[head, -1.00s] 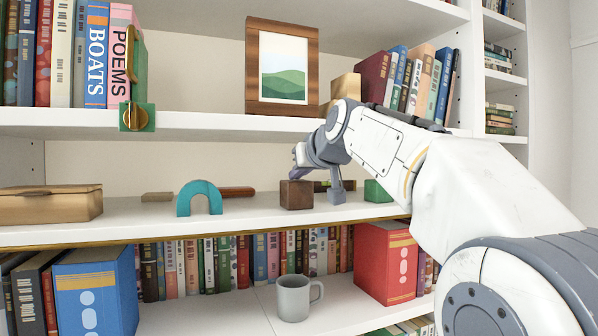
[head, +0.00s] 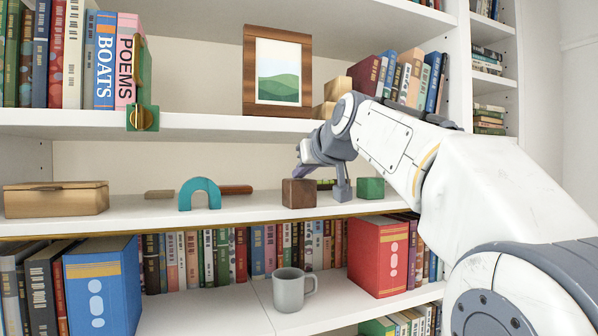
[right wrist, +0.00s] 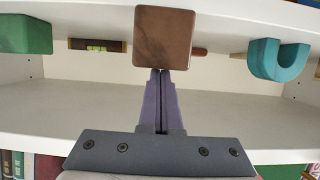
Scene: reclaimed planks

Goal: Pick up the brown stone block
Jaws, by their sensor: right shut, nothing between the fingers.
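The brown stone block (head: 299,193) is a dark brown cube on the middle shelf, between the teal arch and a green block. In the right wrist view the block (right wrist: 163,37) sits right at the fingertips, mostly unobstructed. My right gripper (head: 300,171) reaches in from the right, with its purple fingers just above the block's top in the head view. Its fingers (right wrist: 160,72) are pressed together with nothing between them. I cannot tell whether the tips touch the block. My left gripper is not in view.
A teal arch (head: 200,193) and a wooden stick (head: 236,190) are left of the block. A green block (head: 370,189) is close on its right. A wooden box (head: 55,200) is far left. The upper shelf (head: 200,122) hangs above. A grey mug (head: 289,290) stands below.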

